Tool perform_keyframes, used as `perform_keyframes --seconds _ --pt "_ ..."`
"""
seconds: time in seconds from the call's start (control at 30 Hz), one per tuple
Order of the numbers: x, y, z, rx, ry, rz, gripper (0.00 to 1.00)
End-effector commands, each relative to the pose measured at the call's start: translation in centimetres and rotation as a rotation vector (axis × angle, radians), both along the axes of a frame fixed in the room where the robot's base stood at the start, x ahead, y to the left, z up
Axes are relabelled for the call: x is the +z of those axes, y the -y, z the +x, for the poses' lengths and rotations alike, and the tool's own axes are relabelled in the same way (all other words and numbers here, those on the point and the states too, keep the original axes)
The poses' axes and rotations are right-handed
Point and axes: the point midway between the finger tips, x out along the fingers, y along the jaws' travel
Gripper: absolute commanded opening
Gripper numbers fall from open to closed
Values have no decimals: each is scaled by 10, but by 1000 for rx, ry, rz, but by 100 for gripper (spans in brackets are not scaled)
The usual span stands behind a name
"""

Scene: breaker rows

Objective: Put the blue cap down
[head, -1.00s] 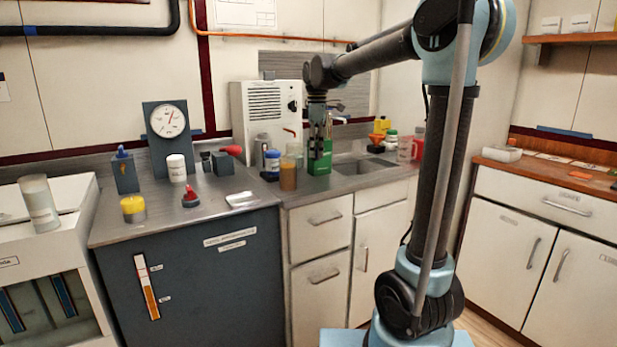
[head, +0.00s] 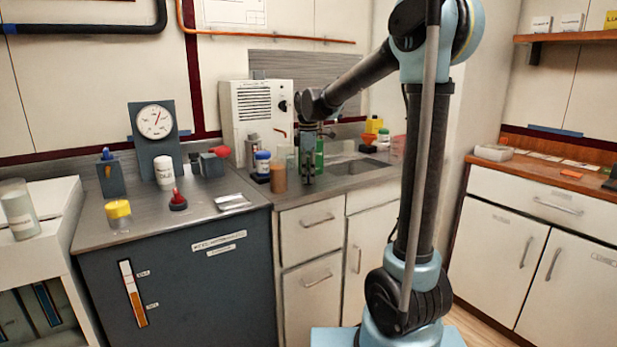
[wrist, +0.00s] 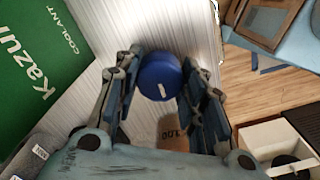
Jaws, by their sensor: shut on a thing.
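The blue cap (wrist: 160,77) is between the two fingers of my gripper (wrist: 155,85) in the wrist view, and the gripper is shut on it. A small pale mark shows on the cap's face. In the head view my gripper (head: 308,178) hangs low over the counter, near its front edge and left of the sink. The cap cannot be made out there, and I cannot tell whether it touches the counter. An amber container (wrist: 172,133) marked "100" shows beyond the fingers in the wrist view.
A green coolant container (wrist: 42,62) stands close to my gripper; in the head view the gripper partly hides it. An orange-brown jar (head: 279,177) and a blue-lidded bottle (head: 262,163) stand left of the gripper. The sink (head: 358,167) lies to the right.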

Motion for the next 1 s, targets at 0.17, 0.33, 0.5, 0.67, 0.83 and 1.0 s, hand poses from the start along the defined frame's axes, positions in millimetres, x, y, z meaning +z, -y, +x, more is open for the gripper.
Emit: perform_keyframes --seconds 0.17,0.33,0.5,0.67,0.83,1.0 --pt "-6 0 0 0 0 0 13" --pt "-6 0 0 0 0 0 13" --pt "-7 0 0 1 0 0 58" --pt "-7 0 0 1 0 0 58" --pt "-6 -1 -1 1 0 0 58" --pt "7 -1 -1 2 0 0 58"
